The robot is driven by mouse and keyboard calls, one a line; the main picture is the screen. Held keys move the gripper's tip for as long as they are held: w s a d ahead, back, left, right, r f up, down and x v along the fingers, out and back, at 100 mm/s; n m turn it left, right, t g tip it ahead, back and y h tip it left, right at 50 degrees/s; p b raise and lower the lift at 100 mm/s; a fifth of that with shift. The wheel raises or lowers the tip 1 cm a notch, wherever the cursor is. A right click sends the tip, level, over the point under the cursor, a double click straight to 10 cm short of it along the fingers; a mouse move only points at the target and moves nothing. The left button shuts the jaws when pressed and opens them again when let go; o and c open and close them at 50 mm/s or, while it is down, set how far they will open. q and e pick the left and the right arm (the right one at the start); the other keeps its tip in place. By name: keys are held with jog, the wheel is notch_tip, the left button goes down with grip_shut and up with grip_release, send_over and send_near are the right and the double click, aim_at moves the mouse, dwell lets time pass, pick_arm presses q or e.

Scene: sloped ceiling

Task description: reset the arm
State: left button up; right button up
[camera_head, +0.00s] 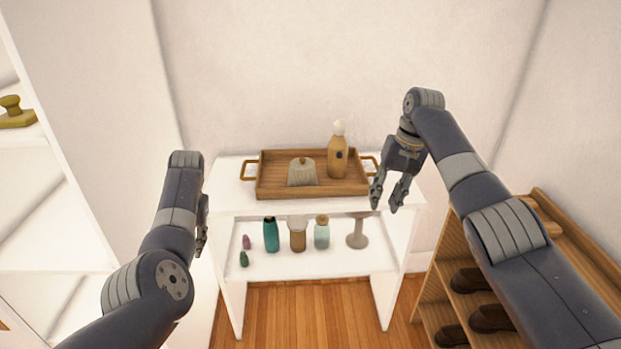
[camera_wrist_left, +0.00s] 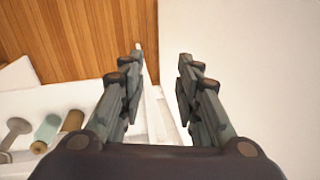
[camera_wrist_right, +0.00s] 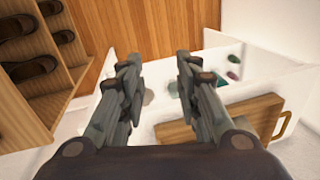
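My left gripper (camera_head: 202,225) hangs at the left side of the white shelf table, seen edge-on in the head view. In the left wrist view its fingers (camera_wrist_left: 160,70) stand apart with nothing between them. My right gripper (camera_head: 386,194) is over the right end of the table, pointing down, just right of the wooden tray (camera_head: 330,186). Its fingers are apart and empty, as the right wrist view shows (camera_wrist_right: 155,75). Both arms are raised and bent in front of the table.
The tray holds a brush-like item (camera_head: 302,173) and a tan bottle (camera_head: 338,157). Several bottles, including a teal one (camera_head: 271,235), stand on the table's lower shelf (camera_head: 300,264). A shoe rack (camera_head: 448,277) stands right; a white shelf unit (camera_head: 30,200) stands left.

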dwell(0.3)
